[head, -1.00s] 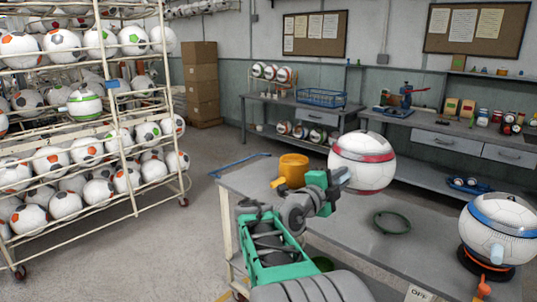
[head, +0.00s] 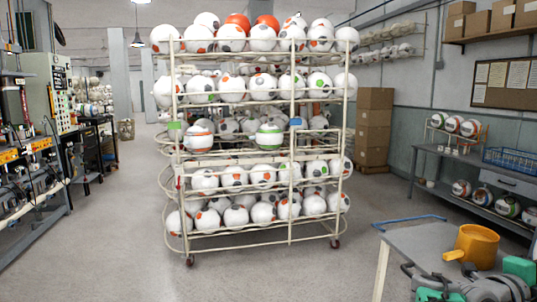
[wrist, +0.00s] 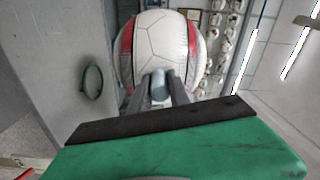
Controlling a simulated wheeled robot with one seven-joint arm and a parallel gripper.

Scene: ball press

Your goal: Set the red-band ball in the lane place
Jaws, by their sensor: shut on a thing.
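In the wrist view my gripper (wrist: 160,92) is shut on the white ball with red bands (wrist: 160,42). The ball sits beyond the fingertips, with a red band on its left and right sides. In the head view the gripper and this ball are out of frame. The wire rack (head: 240,241) stands mid-picture. Its middle level holds an orange-band ball (head: 199,136) at the left and a green-band ball (head: 269,137) near the centre. A green tag (head: 174,125) and a blue tag (head: 298,122) show on that level. I cannot tell which spot is the lane place.
Other rack levels are full of balls. A grey table (head: 405,238) with a yellow mug (head: 476,246) stands at lower right. The wrist view shows a green ring (wrist: 92,81) on a grey surface. A machine bench (head: 40,200) is at the left. The floor before the rack is clear.

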